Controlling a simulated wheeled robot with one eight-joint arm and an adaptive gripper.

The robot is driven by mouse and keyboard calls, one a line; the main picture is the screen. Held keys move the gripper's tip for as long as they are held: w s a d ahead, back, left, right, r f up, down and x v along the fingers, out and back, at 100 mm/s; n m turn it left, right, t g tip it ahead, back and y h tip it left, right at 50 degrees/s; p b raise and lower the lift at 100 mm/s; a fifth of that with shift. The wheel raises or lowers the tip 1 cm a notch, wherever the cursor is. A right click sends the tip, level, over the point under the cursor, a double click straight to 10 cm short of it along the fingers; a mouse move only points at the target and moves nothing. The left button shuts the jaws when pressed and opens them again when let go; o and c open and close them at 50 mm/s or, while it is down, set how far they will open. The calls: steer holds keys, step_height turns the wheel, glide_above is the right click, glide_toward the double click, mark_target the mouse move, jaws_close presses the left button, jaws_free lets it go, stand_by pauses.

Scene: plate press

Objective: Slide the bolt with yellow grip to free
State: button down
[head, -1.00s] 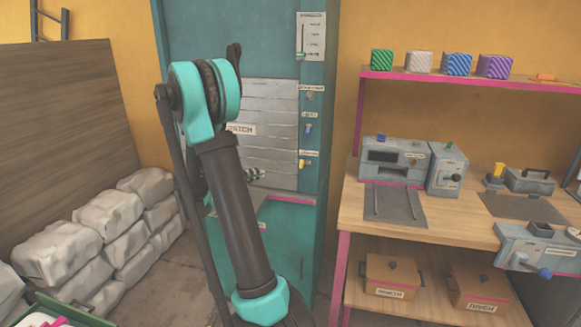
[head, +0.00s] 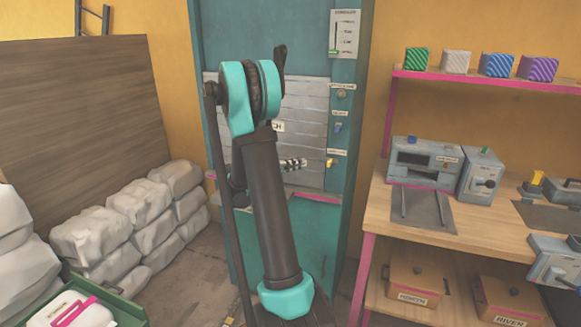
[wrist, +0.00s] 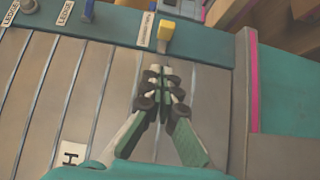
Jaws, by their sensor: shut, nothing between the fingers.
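The bolt with the yellow grip (head: 331,162) is the lowest fitting on the teal frame at the right side of the press, below a small label. In the wrist view the yellow grip (wrist: 166,30) is at the top, just right of its label. My gripper (wrist: 160,72) is shut and empty, with its fingertips over the grey slats and pointing at the grip. A small gap seems to show between tips and grip. In the head view my gripper (head: 303,163) is just left of the grip. The bolt's shaft is not clear.
A blue grip (head: 338,128) and a grey knob (head: 341,93) sit above on the same frame. A workbench (head: 440,218) with machines stands to the right. White sacks (head: 120,225) are piled to the left. A green crate (head: 122,303) is at lower left.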

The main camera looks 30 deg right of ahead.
mark_target(330, 165)
steer(key=shift+s+d, duration=0.55)
steer(key=shift+d, duration=0.5)
steer(key=shift+s+d, duration=0.6)
steer(key=shift+d, duration=0.4)
steer(key=shift+s+d, duration=0.55)
steer(key=shift+d, duration=0.5)
steer(key=shift+s+d, duration=1.3)
steer(key=shift+s, duration=0.2)
